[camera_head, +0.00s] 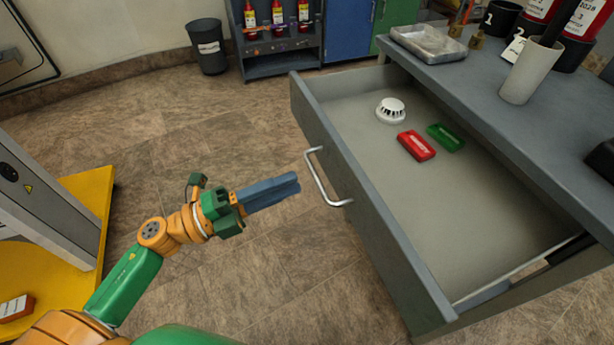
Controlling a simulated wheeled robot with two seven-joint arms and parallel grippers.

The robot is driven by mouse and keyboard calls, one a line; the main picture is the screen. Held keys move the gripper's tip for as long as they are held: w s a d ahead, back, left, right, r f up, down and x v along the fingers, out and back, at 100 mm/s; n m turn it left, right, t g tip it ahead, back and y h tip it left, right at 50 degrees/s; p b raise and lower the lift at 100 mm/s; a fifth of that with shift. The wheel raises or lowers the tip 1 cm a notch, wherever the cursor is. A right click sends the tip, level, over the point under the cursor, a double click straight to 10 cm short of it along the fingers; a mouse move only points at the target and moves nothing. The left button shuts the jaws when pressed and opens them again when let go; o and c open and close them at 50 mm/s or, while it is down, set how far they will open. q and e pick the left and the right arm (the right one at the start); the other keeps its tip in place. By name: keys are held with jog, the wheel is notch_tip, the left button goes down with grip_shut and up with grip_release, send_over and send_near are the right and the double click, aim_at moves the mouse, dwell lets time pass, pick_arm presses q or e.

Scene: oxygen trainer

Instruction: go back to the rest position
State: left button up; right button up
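My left gripper (296,186) reaches in from the lower left over the open floor. Its blue-grey fingers lie close together with nothing seen between them, and they point at the drawer side. The fingertips are a little left of the drawer's silver handle (323,180), apart from it in the picture. The grey drawer (385,230) is pulled open. My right gripper is not in view.
The drawer holds a white round detector (391,110), a red block (416,146) and a green tray (446,137). The grey worktop (520,120) carries a metal tray (428,43) and a beige cup (530,72). A yellow-based unit (92,190) stands left. Floor between is clear.

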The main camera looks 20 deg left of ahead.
pick_arm(q)
jog(key=shift+s+a+f, duration=0.1)
jog(key=shift+s+a, duration=0.3)
jog(key=shift+a, duration=0.15)
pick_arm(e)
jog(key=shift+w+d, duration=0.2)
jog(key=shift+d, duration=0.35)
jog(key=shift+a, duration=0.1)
